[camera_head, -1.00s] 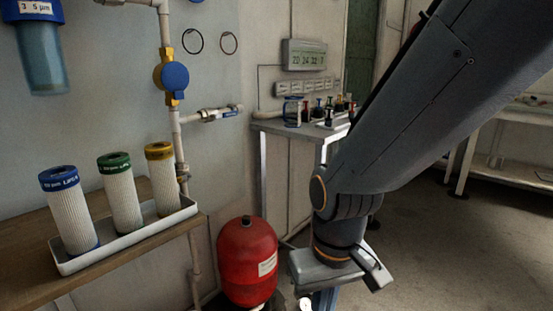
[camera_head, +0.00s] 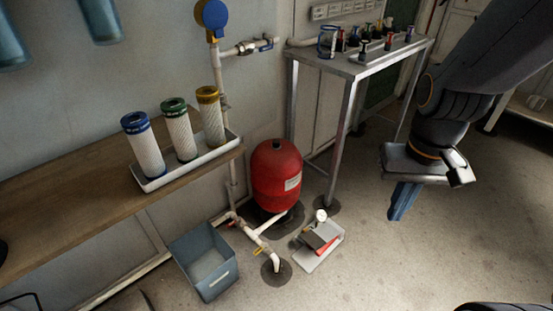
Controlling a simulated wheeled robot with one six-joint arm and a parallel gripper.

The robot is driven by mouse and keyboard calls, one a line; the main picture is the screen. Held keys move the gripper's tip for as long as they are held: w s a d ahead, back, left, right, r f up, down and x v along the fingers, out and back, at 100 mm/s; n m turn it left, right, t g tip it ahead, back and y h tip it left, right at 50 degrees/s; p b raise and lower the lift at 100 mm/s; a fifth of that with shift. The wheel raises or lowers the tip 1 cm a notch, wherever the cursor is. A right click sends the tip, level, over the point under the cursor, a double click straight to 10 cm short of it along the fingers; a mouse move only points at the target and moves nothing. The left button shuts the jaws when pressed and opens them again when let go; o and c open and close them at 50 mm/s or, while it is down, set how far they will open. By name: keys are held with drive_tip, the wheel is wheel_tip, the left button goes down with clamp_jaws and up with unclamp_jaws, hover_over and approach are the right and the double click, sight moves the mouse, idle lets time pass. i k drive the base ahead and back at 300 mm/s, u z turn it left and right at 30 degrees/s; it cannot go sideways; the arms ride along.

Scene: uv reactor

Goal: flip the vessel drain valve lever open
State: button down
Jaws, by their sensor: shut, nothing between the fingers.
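A red vessel (camera_head: 276,175) stands on the floor under the pipework. White pipes run from its foot down to a floor drain. A small yellow lever (camera_head: 258,251) sits on the pipe in front of the vessel, and an orange-yellow fitting (camera_head: 233,223) is at the pipe junction to its left. Which one is the vessel drain valve lever, and its exact angle, is too small to tell. My gripper (camera_head: 399,207) points down with its blue fingers shut and empty, right of the vessel and well apart from the pipes.
A grey-blue bin (camera_head: 204,264) stands left of the pipes. A tray (camera_head: 320,247) with small items lies on the floor to their right. A metal table (camera_head: 355,68) with bottles stands behind. A wooden bench (camera_head: 90,212) holds filter cartridges. Floor between tray and gripper is clear.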

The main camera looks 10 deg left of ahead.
sight(258, 250)
drive_tip(key=z, duration=0.4)
drive_tip(key=k, duration=1)
drive_tip(key=u, duration=0.6)
drive_tip(key=i, duration=0.6)
drive_tip(key=u, duration=0.45)
